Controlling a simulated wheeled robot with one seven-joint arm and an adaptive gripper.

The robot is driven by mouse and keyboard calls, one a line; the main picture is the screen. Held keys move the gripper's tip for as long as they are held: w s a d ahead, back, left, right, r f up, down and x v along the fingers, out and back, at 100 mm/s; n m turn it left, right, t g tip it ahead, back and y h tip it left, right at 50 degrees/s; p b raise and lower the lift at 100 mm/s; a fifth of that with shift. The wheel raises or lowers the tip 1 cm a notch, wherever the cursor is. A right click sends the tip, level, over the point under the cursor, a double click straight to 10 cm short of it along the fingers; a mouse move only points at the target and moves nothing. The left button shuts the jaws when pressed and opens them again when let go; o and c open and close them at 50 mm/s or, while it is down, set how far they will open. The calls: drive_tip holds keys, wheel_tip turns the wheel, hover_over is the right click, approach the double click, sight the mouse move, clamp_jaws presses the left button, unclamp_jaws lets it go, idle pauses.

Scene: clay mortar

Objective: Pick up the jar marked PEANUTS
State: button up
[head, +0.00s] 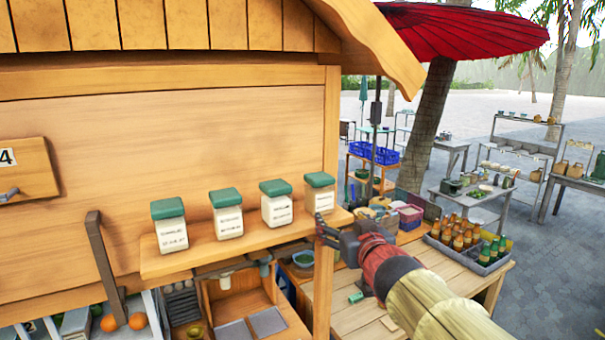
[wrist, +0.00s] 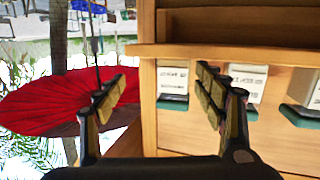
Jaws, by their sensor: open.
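Four white jars with green lids stand in a row on a wooden shelf (head: 240,248): the far-left jar (head: 171,225), the second jar (head: 226,213), the third jar (head: 276,204) and the far-right jar (head: 319,193). Their labels are too small to read, so I cannot tell which is PEANUTS. My gripper (head: 328,232) is at the shelf's right end, just below the far-right jar. The wrist view looks upside down; there my gripper (wrist: 161,92) is open and empty, with the far-right jar (wrist: 173,80) beyond its fingers and two more jars to the right.
A wooden post (head: 325,285) stands below the shelf's right end. A bent dark bracket (head: 104,265) is at the shelf's left. A crate of bottles (head: 468,243) sits on the table at right. A red umbrella (head: 465,30) hangs over the right side, with open paving beyond.

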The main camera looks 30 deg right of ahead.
sight(319, 190)
drive_tip(key=w+r+y, duration=0.1)
drive_tip(key=w+r+n+t+y, duration=0.1)
drive_tip(key=w+y, duration=0.1)
drive_tip(key=shift+d+r+n+t, duration=0.25)
drive_tip(key=shift+r+n+t, duration=0.05)
drive_tip(key=shift+r+t, duration=0.1)
drive_tip(key=shift+w+a+r+n+y, duration=0.2)
drive_tip(key=shift+w+n+y, duration=0.1)
drive_tip(key=shift+y, duration=0.1)
drive_tip(key=shift+w+a+r, duration=0.1)
drive_tip(key=shift+w, duration=0.05)
drive_tip(key=w, duration=0.7)
drive_tip(key=shift+w+p, duration=0.2)
drive_tip(key=shift+p, duration=0.2)
drive_tip(key=shift+s, duration=0.15)
drive_tip(key=shift+c, duration=0.4)
drive_tip(key=shift+r, duration=0.1)
drive_tip(key=c, duration=1.4)
